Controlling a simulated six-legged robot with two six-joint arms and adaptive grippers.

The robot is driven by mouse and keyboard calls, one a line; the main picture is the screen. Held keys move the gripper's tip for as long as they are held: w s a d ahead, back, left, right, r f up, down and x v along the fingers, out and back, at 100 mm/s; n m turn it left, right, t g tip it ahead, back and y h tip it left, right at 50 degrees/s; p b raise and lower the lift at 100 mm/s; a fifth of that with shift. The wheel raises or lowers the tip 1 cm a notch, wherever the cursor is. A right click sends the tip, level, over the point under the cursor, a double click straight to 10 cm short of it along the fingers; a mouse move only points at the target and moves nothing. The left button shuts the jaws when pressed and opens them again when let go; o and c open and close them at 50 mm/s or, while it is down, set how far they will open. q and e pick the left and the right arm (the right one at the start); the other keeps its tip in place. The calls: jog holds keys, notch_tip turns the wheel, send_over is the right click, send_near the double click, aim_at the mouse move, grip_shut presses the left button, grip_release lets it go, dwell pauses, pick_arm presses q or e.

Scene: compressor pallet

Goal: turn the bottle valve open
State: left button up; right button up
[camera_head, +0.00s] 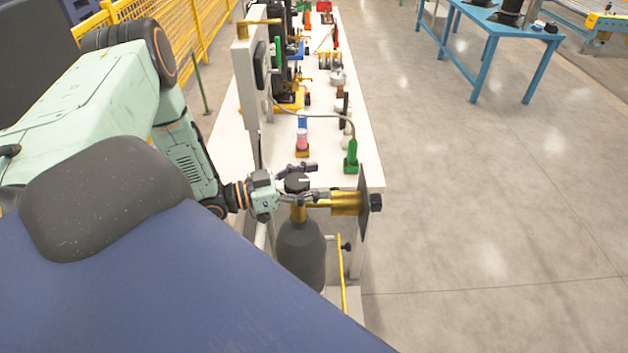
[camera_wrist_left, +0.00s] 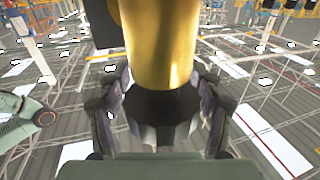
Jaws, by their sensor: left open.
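The dark grey gas bottle (camera_head: 301,252) stands upright at the near end of the white bench. A brass valve body (camera_head: 298,213) sits on its top, with a black round valve knob (camera_head: 297,180). A brass cylinder (camera_head: 346,204) sticks out sideways to the right. My left gripper (camera_head: 309,182) is open, with one finger on each side of the knob. In the left wrist view, the knob (camera_wrist_left: 160,106) lies between the spread fingers, with brass (camera_wrist_left: 158,45) above it. I cannot tell whether the fingers touch it. My right gripper is not in view.
A dark upright plate (camera_head: 363,205) stands close right of the gripper. The white bench (camera_head: 325,173) holds a green block (camera_head: 351,158), a pink-and-blue piece (camera_head: 302,140) and several fittings. A yellow bar (camera_head: 341,275) stands beside the bottle. Open floor (camera_head: 480,200) lies to the right.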

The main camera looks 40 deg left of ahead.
pick_arm(q)
jog(key=shift+s+a, duration=0.1)
jog(key=shift+a, duration=0.1)
jog(key=shift+c, duration=0.5)
jog(key=shift+w+d, duration=0.2)
jog(key=c, duration=1)
jog(key=shift+s, duration=0.1)
jog(key=shift+c, duration=0.7)
